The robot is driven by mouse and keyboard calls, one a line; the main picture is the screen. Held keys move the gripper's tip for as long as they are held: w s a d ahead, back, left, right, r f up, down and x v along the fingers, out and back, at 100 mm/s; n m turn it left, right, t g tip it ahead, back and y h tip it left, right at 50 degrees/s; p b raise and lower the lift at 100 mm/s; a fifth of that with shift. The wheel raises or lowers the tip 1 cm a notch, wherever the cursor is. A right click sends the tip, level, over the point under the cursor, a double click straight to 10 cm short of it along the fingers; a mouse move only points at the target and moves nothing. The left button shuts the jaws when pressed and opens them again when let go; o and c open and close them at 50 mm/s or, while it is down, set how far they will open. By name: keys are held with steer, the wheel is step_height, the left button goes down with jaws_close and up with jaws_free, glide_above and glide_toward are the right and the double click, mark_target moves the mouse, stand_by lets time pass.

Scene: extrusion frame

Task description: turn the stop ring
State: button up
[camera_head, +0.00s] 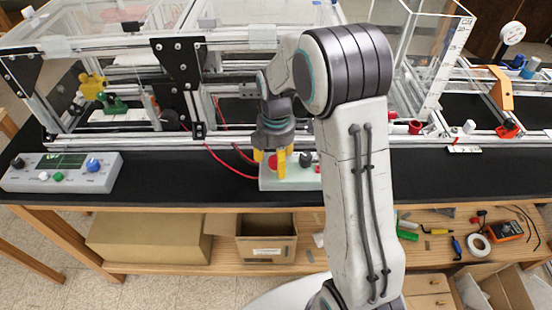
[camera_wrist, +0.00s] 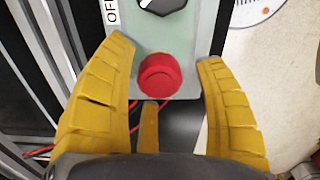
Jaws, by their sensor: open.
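A red round stop button (camera_wrist: 160,75), whose rim looks like the stop ring, sits on the pale green-grey face of a control box (camera_wrist: 183,38). In the head view the box (camera_head: 290,184) lies near the bench's front edge, partly hidden by my arm. My gripper (camera_wrist: 165,55) has its yellow fingers spread, with the red button between the left and right fingertips. A shorter third finger shows below the button. I see no clear contact with the button. In the head view my gripper (camera_head: 270,157) points down over the box's left part.
A black selector knob (camera_wrist: 160,4) with an "OF..." label is beside the button on the box. Red cables (camera_head: 232,166) run left of it. The extrusion frame (camera_head: 230,132) stands behind. A grey console (camera_head: 62,172) is at the left; black bench top between is clear.

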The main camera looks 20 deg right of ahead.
steer(key=c, duration=1.2)
steer(key=shift+m, duration=0.3)
steer(key=m+b, duration=0.1)
steer(key=m, duration=0.3)
steer(key=shift+f+m, duration=0.1)
steer(key=shift+m, duration=0.2)
steer(key=m+b, duration=0.1)
steer(key=m, duration=0.3)
steer(key=shift+m, duration=0.4)
steer(key=o, duration=1.2)
